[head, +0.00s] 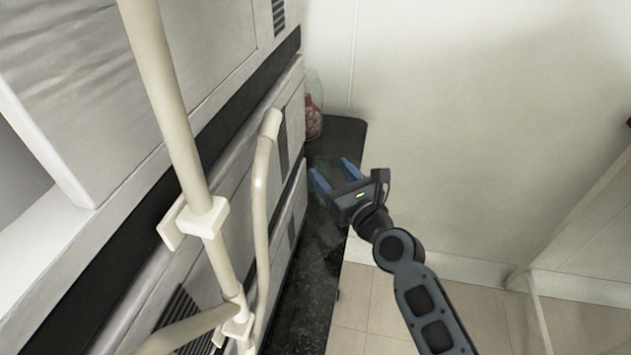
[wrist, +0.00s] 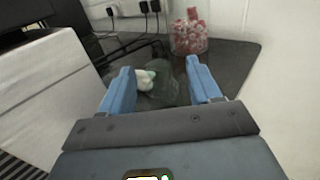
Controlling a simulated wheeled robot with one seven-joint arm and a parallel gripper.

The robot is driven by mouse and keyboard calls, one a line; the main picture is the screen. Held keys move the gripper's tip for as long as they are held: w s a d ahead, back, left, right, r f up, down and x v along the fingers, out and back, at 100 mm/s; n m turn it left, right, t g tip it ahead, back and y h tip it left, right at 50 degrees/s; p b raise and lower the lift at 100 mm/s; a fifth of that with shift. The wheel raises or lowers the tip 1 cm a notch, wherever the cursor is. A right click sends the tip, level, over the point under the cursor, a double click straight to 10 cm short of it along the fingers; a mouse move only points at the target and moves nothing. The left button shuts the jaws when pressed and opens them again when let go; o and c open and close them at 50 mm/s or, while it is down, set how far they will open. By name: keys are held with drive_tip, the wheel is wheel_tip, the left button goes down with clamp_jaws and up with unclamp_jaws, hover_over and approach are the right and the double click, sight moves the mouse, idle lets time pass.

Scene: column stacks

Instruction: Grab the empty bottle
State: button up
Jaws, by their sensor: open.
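A clear, faintly green bottle (wrist: 168,92) with a whitish-green end (wrist: 146,80) is on the dark counter in the wrist view. It shows between the two blue fingers of my gripper (wrist: 160,67). It seems to lie on its side, and its lower part is partly hidden by the gripper body. In the head view my gripper (head: 330,167) is open over the dark counter, with nothing clearly held. The bottle is too faint to make out there. I cannot tell whether the fingers touch it.
A clear jar of red and pink pieces (wrist: 188,40) stands farther back on the counter (wrist: 232,58); the jar also shows in the head view (head: 312,112). Black cables and plugs (wrist: 144,8) are at the wall. White stacked units with pale rails (head: 262,190) stand close on the left.

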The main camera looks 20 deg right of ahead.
sight(318, 161)
drive_tip(key=w, duration=0.4)
drive_tip(key=w+a, duration=0.1)
drive_tip(key=w, duration=0.1)
drive_tip(key=shift+w+f+b, duration=0.2)
drive_tip(key=shift+f+b, duration=0.05)
drive_tip(key=shift+b, duration=0.05)
drive_tip(key=shift+c, duration=0.3)
clamp_jaws()
